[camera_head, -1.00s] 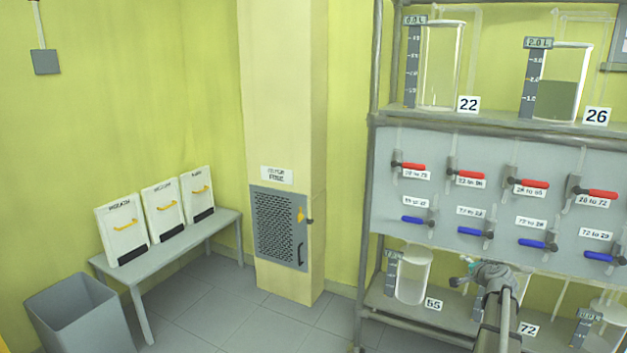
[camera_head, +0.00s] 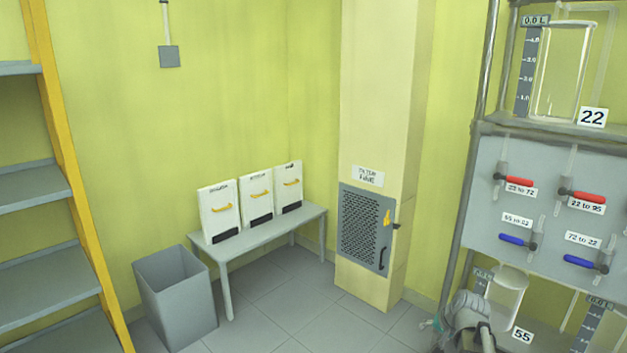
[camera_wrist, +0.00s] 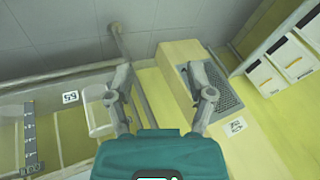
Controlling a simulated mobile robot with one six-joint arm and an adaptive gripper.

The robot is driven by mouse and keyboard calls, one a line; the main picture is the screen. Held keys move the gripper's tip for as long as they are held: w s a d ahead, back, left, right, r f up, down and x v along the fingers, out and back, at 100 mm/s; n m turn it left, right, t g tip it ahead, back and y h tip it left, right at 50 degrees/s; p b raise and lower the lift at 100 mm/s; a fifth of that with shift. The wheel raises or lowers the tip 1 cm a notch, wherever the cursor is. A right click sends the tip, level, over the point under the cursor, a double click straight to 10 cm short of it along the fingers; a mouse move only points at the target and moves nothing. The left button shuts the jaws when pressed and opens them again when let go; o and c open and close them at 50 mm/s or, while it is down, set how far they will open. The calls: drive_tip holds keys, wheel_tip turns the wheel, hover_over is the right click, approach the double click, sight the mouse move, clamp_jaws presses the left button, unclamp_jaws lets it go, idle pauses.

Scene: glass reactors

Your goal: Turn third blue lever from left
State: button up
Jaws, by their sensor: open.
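Two blue levers, the first (camera_head: 517,241) and the second (camera_head: 584,262), show on the grey panel (camera_head: 490,215) at the right of the head view. Their labels read 55 to 22 and 72 to 22. The third blue lever is outside both views now. My gripper shows in the wrist view (camera_wrist: 158,75) with its two fingers spread and nothing between them. In the head view, my arm's end is low at the right, below the panel, in front of the lower shelf. No lever shows near the fingers in the wrist view.
Two red levers (camera_head: 514,179) (camera_head: 588,196) sit above the blue ones. A vessel marked 22 (camera_head: 558,75) stands above. A pale column (camera_head: 380,130) with a grille stands left of the rack. A bench (camera_head: 270,232) with white boxes, a bin (camera_head: 176,300) and shelving (camera_head: 40,190) are farther left.

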drive_tip(key=s+a+f+n+g+h, duration=0.2)
drive_tip(key=s+a+n+g, duration=0.35)
drive_tip(key=s+a, duration=0.9)
wheel_tip(320, 180, up, 19)
drive_tip(key=w+a+p, duration=0.1)
drive_tip(key=w+p, duration=0.1)
drive_tip(key=p, duration=1.7)
drive_tip(key=shift+a+n, duration=0.35)
drive_tip(key=shift+r, duration=0.1)
drive_tip(key=shift+c, duration=0.8)
